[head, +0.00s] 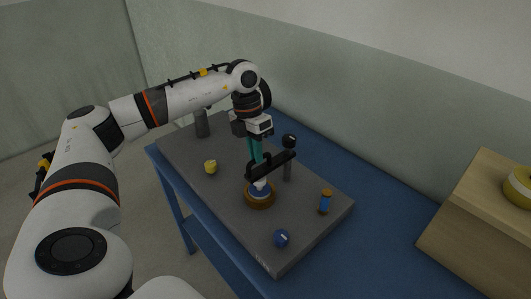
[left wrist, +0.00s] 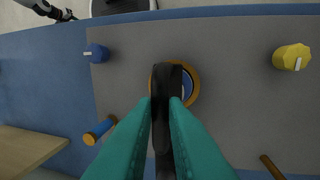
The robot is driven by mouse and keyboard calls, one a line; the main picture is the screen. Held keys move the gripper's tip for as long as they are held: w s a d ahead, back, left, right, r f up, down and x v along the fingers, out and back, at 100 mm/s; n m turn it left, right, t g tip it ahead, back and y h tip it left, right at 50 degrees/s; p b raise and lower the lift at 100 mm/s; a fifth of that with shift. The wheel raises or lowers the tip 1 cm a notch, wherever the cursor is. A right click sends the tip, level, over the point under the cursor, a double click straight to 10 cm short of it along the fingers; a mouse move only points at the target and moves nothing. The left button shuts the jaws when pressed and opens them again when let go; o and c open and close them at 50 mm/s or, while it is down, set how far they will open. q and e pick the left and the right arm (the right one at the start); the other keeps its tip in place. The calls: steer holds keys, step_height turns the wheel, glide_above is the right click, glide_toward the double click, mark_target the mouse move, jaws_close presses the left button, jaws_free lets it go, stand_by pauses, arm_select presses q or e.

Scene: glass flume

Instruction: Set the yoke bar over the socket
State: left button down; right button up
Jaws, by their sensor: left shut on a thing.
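The yoke bar (head: 281,161) is a black bar. My left gripper (head: 257,160), with teal fingers, is shut on it above the grey board. The socket (head: 260,199) is an orange-brown ring with a white and blue centre, standing on the board. In the head view, the bar's near end overlaps the top of the socket's centre. In the left wrist view, the bar (left wrist: 164,120) covers part of the socket ring (left wrist: 194,88). I cannot tell whether bar and socket touch. My right gripper is not in view.
The grey board (head: 225,205) lies on a blue table (head: 380,232). On it are a yellow knob (head: 210,167), a blue knob (head: 281,238), a blue-orange cylinder (head: 325,201) and a dark post (head: 288,170) close to the bar's far end. A wooden box (head: 460,225) stands at right.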

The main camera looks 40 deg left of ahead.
arm_select(q)
steer(key=shift+r, duration=0.1)
steer(key=c, duration=1.5)
jaws_free()
steer(key=shift+a, duration=0.1)
steer(key=shift+o, duration=0.2)
step_height(320, 180, up, 12)
steer(key=a+b, duration=0.1)
steer(key=a, duration=0.1)
steer(key=shift+w+a+f+b, duration=0.2)
steer(key=shift+w+b, duration=0.05)
steer(key=shift+b, duration=0.05)
